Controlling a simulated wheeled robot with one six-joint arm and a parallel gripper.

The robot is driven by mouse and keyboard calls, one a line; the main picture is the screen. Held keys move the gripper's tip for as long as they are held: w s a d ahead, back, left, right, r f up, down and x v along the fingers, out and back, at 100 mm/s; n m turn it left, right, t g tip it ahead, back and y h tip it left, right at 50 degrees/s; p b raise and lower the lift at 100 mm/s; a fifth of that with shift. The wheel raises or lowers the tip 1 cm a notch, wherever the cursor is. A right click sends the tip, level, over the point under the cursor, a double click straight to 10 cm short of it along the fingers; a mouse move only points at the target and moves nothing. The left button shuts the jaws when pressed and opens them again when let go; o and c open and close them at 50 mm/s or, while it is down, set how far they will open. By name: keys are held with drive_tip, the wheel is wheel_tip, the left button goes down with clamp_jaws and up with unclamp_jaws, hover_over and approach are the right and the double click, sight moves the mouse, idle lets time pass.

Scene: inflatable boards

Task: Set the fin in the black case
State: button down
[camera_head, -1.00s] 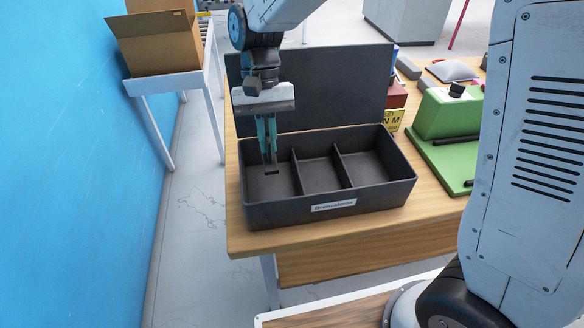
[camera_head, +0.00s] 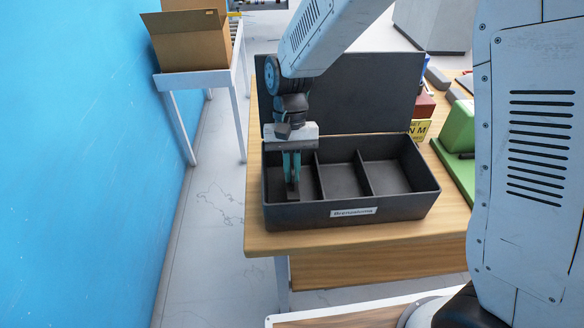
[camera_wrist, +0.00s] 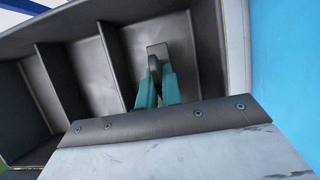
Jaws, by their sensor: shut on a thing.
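The black case (camera_head: 385,209) stands open on the wooden table, its lid (camera_head: 345,95) raised at the back. It has three compartments side by side and a white label on its front wall. My gripper (camera_head: 292,180) points down into the left compartment, its teal fingers shut on a small dark piece, the fin (camera_head: 292,196). In the wrist view the fin (camera_wrist: 157,50) shows as a grey block at the tips of the fingers (camera_wrist: 158,80), inside that compartment. I cannot tell whether the fin touches the compartment floor.
The middle (camera_head: 341,181) and right (camera_head: 386,178) compartments are empty. A green board with a green block (camera_head: 459,128) lies right of the case, near a yellow sign (camera_head: 419,131) and a red box. A cardboard box (camera_head: 190,40) stands on a white table at the back left, by the blue wall (camera_head: 90,150).

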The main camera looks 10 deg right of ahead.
drive_tip(key=shift+f, duration=0.45)
drive_tip(key=c, duration=1.6)
unclamp_jaws()
drive_tip(key=v, duration=1.3)
drive_tip(key=shift+s+r, duration=0.15)
drive_tip(key=s+d+r+t, duration=0.2)
drive_tip(key=s+d+r, duration=0.35)
drive_tip(key=d, duration=0.25)
drive_tip(key=s+d+t, duration=0.1)
drive_tip(key=s+d, duration=0.3)
drive_tip(key=s, duration=0.2)
drive_tip(key=s+d+t, duration=0.1)
drive_tip(key=s+d, duration=0.3)
drive_tip(key=s, duration=0.2)
drive_tip(key=s+d+r+t, duration=0.1)
drive_tip(key=s+d, duration=0.3)
drive_tip(key=s, duration=0.2)
drive_tip(key=shift+s+d+r+t, duration=0.1)
drive_tip(key=shift+s+d+t, duration=0.2)
drive_tip(key=shift+t, duration=0.1)
